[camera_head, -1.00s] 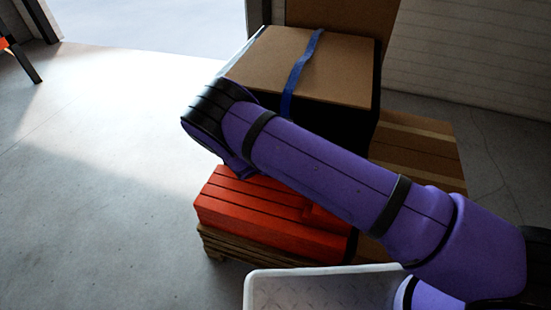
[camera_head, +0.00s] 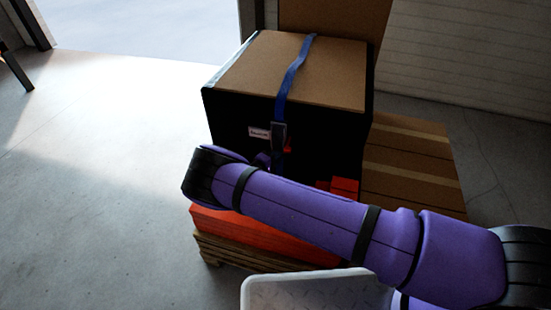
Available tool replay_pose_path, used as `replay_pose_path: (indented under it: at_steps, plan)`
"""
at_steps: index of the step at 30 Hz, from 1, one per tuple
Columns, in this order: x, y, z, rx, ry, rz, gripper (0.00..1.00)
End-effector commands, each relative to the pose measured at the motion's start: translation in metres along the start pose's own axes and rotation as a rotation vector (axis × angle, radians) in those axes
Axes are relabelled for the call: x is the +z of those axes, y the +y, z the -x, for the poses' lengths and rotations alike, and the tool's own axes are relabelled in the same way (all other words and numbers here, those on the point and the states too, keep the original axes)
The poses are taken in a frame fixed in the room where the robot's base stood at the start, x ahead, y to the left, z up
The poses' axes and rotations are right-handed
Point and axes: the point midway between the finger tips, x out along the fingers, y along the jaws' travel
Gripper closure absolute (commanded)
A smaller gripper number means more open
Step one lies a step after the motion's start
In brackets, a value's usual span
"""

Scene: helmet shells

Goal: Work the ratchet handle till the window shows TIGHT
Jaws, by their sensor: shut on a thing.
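A blue strap (camera_head: 293,72) runs over the top of a big box with a brown lid (camera_head: 240,72) and black sides and down its front. A dark ratchet (camera_head: 279,131) sits on the strap at the front face. A small white window (camera_head: 259,132) is left of it; its lettering is too small to read. My gripper (camera_head: 264,159) shows only as a small purple part just below the ratchet, shut on the ratchet handle. My forearm hides most of it and the handle. A small red bit (camera_head: 288,150) shows beside it.
Brown cartons (camera_head: 415,160) stand right of the box. A pale tray (camera_head: 300,291) is at the bottom. The floor at left is clear.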

Motion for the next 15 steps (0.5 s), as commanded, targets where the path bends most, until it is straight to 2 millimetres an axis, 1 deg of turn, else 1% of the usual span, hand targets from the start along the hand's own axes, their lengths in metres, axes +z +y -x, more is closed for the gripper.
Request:
replay_pose_path:
  at_steps: [5,6,7,15]
  plan:
    - [0.0001,0.0009,-0.0023,0.0,-0.001,0.0,1.0]
    - [0.0002,0.001,-0.0023,0.0,-0.001,0.0,0.7]
    - [0.0002,0.001,-0.0023,0.0,-0.001,0.0,0.69]
    - [0.0002,0.0006,-0.0012,-0.001,-0.001,0.001,0.69]
